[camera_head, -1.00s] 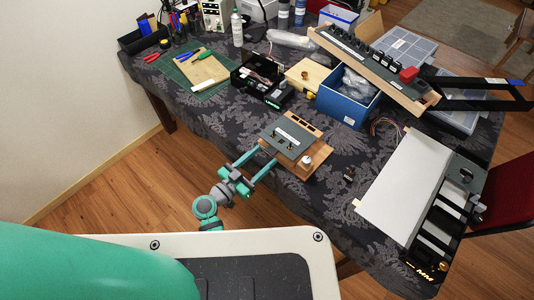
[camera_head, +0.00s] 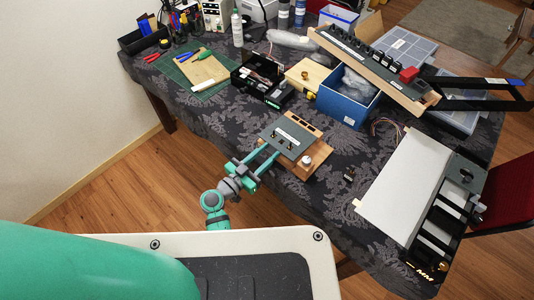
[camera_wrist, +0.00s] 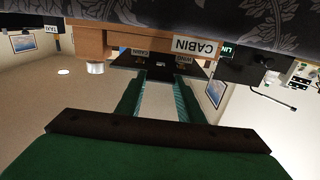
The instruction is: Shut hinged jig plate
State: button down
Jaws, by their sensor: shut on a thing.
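The hinged jig plate (camera_head: 287,136) is a dark grey panel with a white label and small dark fittings, set over a wooden base (camera_head: 316,155) on the near edge of the table. A white knob stands on the base at its right. My gripper (camera_head: 271,152) reaches the plate's near-left edge with two teal fingers, shut on the plate. In the wrist view my gripper (camera_wrist: 158,80) has its fingers against the dark plate (camera_wrist: 160,61), below a wooden strip labelled CABIN. The plate's exact angle and the grip contact are hard to tell.
A blue box (camera_head: 345,97) and a black tray (camera_head: 259,77) stand behind the jig. A long switch panel (camera_head: 372,67) lies at the back right. A white panel (camera_head: 402,187) lies at the right. Cloth to the jig's left is clear.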

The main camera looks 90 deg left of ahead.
jog(key=shift+f, duration=0.75)
jog(key=c, duration=1.2)
grip_release()
jog(key=shift+r, duration=0.1)
jog(key=v, duration=1.1)
jog(key=shift+a, duration=0.1)
